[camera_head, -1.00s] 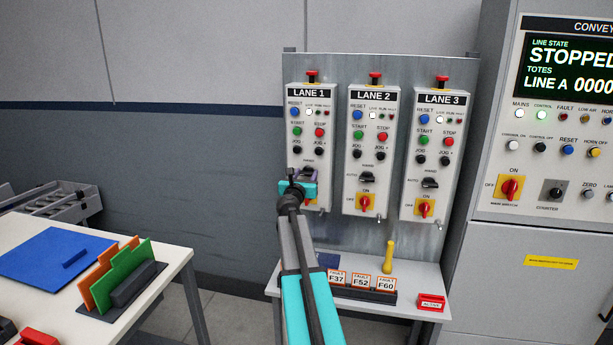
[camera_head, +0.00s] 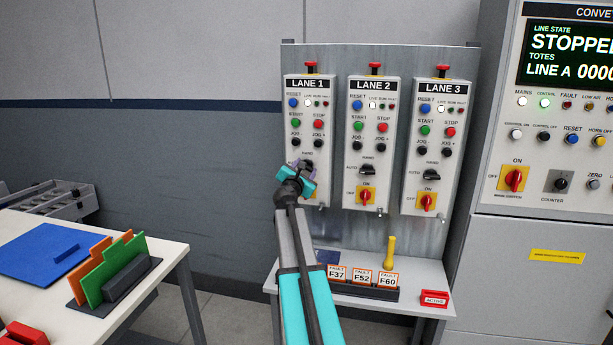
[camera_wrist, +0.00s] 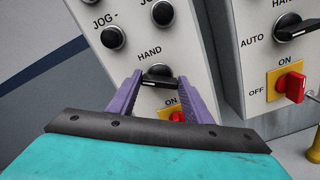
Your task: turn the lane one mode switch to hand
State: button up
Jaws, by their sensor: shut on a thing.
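The lane one mode switch (camera_wrist: 160,74) is a black knob under the HAND label in the wrist view. My gripper (camera_wrist: 160,92) has its purple fingers on either side of the knob, shut on it. The fingers partly cover it, so its exact pointing is hard to read. In the head view my gripper (camera_head: 302,168) is at the lower part of the LANE 1 box (camera_head: 308,106), and the switch is mostly hidden there.
The LANE 2 box (camera_head: 372,106) and LANE 3 box (camera_head: 432,108) stand close to the right, with similar switches. Below is a small shelf (camera_head: 425,281) with fault cards and a yellow handle (camera_head: 389,253). JOG buttons sit just above the switch.

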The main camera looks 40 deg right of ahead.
jog(key=m+b, duration=1.1)
jog(key=b, duration=0.1)
jog(key=shift+s+a+f+m, duration=0.1)
jog(key=shift+f+m, duration=0.3)
jog(key=o, duration=1.1)
jog(key=shift+r, duration=0.15)
jog(key=shift+c, duration=0.2)
jog(key=shift+s, duration=0.1)
jog(key=v, duration=1.3)
jog(key=shift+a, duration=0.35)
